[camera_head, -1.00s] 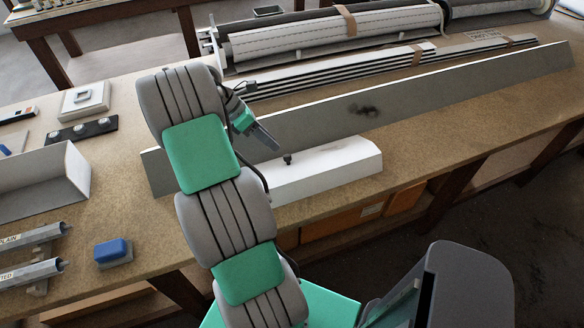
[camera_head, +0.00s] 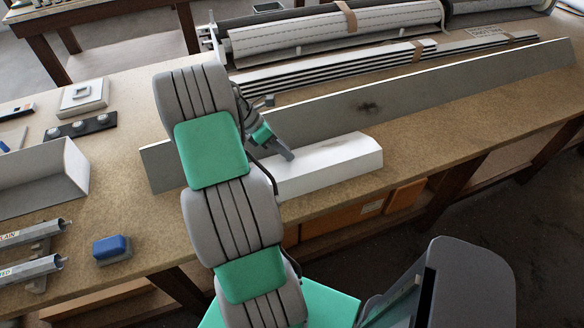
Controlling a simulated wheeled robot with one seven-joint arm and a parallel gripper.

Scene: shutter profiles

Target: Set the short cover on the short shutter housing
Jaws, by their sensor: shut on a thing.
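The short cover (camera_head: 335,162), a white profile with a slanted front face, lies on the bench in front of a long grey board. My gripper (camera_head: 287,154) is at its left part, shut on the small dark knob on its top; the fingers hide the knob. My arm hides the cover's left end. An open light grey box-like profile (camera_head: 68,170), apparently the short shutter housing, lies at the left of the bench, apart from the cover. Its left end is out of view.
The long grey board (camera_head: 420,92) stands on edge behind the cover. Slat bundles (camera_head: 345,65) and a rolled shutter (camera_head: 335,35) lie further back. A blue block (camera_head: 112,246), labelled metal profiles (camera_head: 30,270) and a dark strip with knobs (camera_head: 80,129) are at the left.

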